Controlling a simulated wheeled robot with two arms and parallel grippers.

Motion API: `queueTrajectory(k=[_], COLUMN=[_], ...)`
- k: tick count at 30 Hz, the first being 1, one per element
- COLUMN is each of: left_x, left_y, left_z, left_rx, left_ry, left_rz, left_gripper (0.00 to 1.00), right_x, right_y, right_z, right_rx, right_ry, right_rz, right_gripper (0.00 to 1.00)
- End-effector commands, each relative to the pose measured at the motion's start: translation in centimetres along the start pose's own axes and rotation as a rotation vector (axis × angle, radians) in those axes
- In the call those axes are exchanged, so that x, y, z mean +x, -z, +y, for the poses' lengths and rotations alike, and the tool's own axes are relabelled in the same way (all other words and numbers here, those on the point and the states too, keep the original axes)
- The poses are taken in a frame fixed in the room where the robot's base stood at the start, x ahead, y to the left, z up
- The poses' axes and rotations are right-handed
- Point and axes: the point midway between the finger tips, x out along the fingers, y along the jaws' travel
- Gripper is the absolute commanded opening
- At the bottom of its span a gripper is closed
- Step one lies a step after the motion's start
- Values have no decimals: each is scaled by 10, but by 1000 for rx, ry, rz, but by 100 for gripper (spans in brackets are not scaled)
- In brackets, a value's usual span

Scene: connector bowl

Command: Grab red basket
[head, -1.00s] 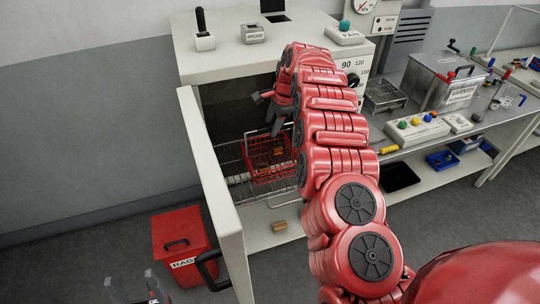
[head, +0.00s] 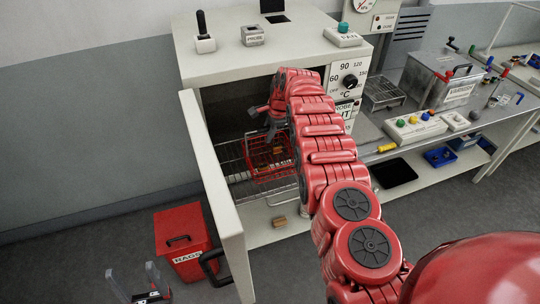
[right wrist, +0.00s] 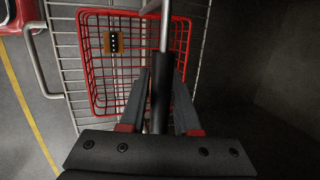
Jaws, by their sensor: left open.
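The red wire basket (head: 262,172) sits on a wire rack inside the open cabinet. In the right wrist view the red basket (right wrist: 86,70) fills the upper middle, with a small brown part with pale dots (right wrist: 113,42) in it. A silver bar with a black grip (right wrist: 160,95) runs up the middle, between my fingers. My right gripper (head: 262,122) is above the basket. In the wrist view its fingers (right wrist: 161,75) stand apart on either side of the grip; contact cannot be told. My left gripper (head: 138,283) is open and empty at the lower left.
The cabinet door (head: 215,190) stands open on the left. A red rags bin (head: 182,235) is on the floor beside it. The wire rack (head: 232,165) lies under the basket. A side bench is at right.

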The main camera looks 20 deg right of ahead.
Motion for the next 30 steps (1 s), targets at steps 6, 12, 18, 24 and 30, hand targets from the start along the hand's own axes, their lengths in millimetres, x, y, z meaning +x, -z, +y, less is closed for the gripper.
queueTrajectory(k=[6, 12, 18, 24, 30], left_x=[0, 0, 0, 0, 0], left_y=[0, 0, 0, 0, 0], left_z=[0, 0, 0, 0, 0], left_rx=[0, 0, 0, 0, 0], left_ry=[0, 0, 0, 0, 0], left_rz=[0, 0, 0, 0, 0], left_gripper=[69, 69, 69, 69, 69], right_x=[0, 0, 0, 0, 0], right_y=[0, 0, 0, 0, 0], right_z=[0, 0, 0, 0, 0], right_rx=[0, 0, 0, 0, 0], right_ry=[0, 0, 0, 0, 0], right_rz=[0, 0, 0, 0, 0], right_gripper=[0, 0, 0, 0, 0])
